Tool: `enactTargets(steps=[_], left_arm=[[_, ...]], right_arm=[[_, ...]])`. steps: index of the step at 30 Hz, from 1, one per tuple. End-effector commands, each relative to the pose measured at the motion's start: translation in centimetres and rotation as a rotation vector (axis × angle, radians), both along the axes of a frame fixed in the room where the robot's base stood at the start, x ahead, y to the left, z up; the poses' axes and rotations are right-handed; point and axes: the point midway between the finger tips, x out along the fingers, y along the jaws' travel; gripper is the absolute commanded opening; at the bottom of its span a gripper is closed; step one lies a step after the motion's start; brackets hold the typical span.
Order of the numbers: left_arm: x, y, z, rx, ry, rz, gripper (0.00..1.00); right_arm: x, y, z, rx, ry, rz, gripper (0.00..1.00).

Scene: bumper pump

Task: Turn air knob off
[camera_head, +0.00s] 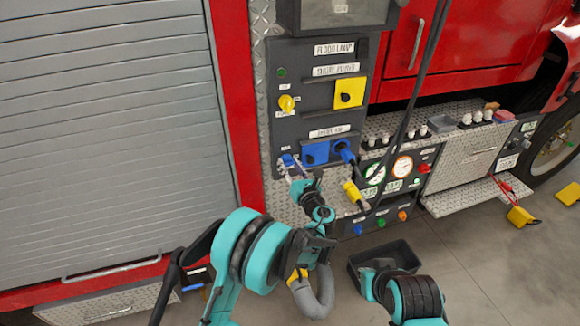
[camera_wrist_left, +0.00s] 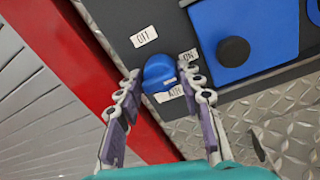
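The blue air knob (camera_wrist_left: 160,73) sits on the dark panel, with an OFF label (camera_wrist_left: 144,36), an ON label (camera_wrist_left: 189,55) and a third label below it in the left wrist view. The knob's white mark points toward the ON label. My left gripper (camera_wrist_left: 158,92) is open, with its two fingers on either side of the knob; I cannot tell whether they touch it. In the head view the knob (camera_head: 287,160) shows small at the panel's lower left, with my left gripper (camera_head: 291,171) at it. My right arm's fingertips are not visible.
A blue socket cover (camera_wrist_left: 235,45) lies right of the knob. A yellow knob (camera_head: 286,103) and yellow socket (camera_head: 349,93) are higher on the panel. Gauges (camera_head: 402,167) and a hanging cable are to the right. A black bin (camera_head: 400,258) stands on the floor.

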Motion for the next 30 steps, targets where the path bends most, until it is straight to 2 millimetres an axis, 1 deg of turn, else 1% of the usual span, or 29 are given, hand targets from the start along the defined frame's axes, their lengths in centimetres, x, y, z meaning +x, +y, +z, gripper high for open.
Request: enactTargets(steps=[8, 14, 20, 30], left_arm=[[0.0, -0.1, 0.0, -0.007, -0.002, -0.003, 0.08], [0.0, -0.1, 0.0, -0.061, -0.02, -0.003, 0.08], [0.0, -0.2, -0.1, -0.183, -0.059, -0.004, 0.08], [0.0, -0.1, 0.0, -0.483, -0.156, -0.004, 0.08]], right_arm=[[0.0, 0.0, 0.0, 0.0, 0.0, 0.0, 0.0], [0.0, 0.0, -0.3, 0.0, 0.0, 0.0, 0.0], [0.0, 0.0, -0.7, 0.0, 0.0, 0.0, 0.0], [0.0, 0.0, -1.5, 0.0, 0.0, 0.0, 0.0]])
